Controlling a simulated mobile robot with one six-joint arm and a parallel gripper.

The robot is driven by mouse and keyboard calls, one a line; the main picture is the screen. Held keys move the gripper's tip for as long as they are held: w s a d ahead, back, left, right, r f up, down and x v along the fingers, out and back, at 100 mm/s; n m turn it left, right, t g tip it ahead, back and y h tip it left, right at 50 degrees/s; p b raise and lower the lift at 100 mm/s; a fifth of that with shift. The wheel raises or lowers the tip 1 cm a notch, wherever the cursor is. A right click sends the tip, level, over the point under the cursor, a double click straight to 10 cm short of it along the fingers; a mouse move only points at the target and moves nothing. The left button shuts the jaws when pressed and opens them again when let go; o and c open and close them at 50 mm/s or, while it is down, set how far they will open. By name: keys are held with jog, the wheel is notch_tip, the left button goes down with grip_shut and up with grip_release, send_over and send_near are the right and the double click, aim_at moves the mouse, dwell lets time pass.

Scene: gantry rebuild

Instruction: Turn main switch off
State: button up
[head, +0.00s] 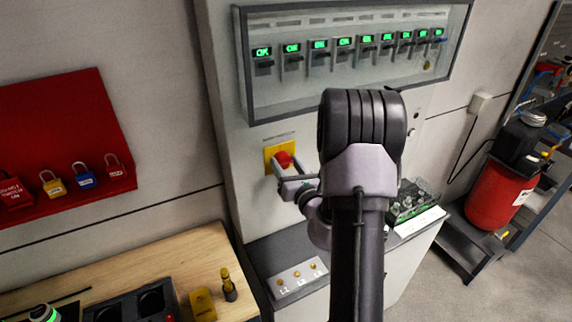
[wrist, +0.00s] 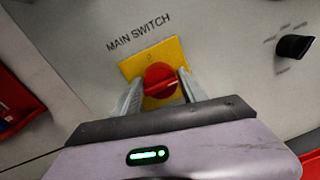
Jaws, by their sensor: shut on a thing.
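The main switch is a red rotary knob (head: 283,159) on a yellow plate (head: 269,153) on the grey cabinet front. In the wrist view the red knob (wrist: 159,80) sits on its yellow plate (wrist: 133,66) under the words MAIN SWITCH. The knob's grip bar looks tilted in the picture. My gripper (wrist: 160,88) has one finger on each side of the knob and is shut on it. In the head view my gripper (head: 284,172) reaches the knob from the lower right, and my arm hides part of the cabinet.
A row of breakers with green displays (head: 317,44) sits above behind a framed panel. A black knob (wrist: 293,46) is to the right of the switch. A red board with padlocks (head: 85,180) hangs left. A wooden bench (head: 150,255) stands lower left, a red canister (head: 495,195) right.

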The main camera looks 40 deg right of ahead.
jog(key=shift+n+b, duration=0.3)
jog(key=shift+b, duration=0.1)
jog(key=shift+c, duration=0.3)
jog(key=n+b, duration=0.2)
jog(key=b, duration=0.1)
jog(key=n+b, duration=0.1)
jog(key=shift+f+n, duration=0.25)
jog(key=shift+n, duration=0.15)
jog(key=n+b, duration=0.7)
jog(key=b, duration=0.1)
jog(key=n+t+y+b, duration=0.1)
jog(key=n+b, duration=0.6)
jog(key=b, duration=0.2)
jog(key=shift+a+f, duration=0.15)
jog(key=shift+n+b, duration=0.3)
jog(key=shift+b, duration=0.05)
jog(key=o, duration=1.3)
jog(key=shift+w, duration=0.1)
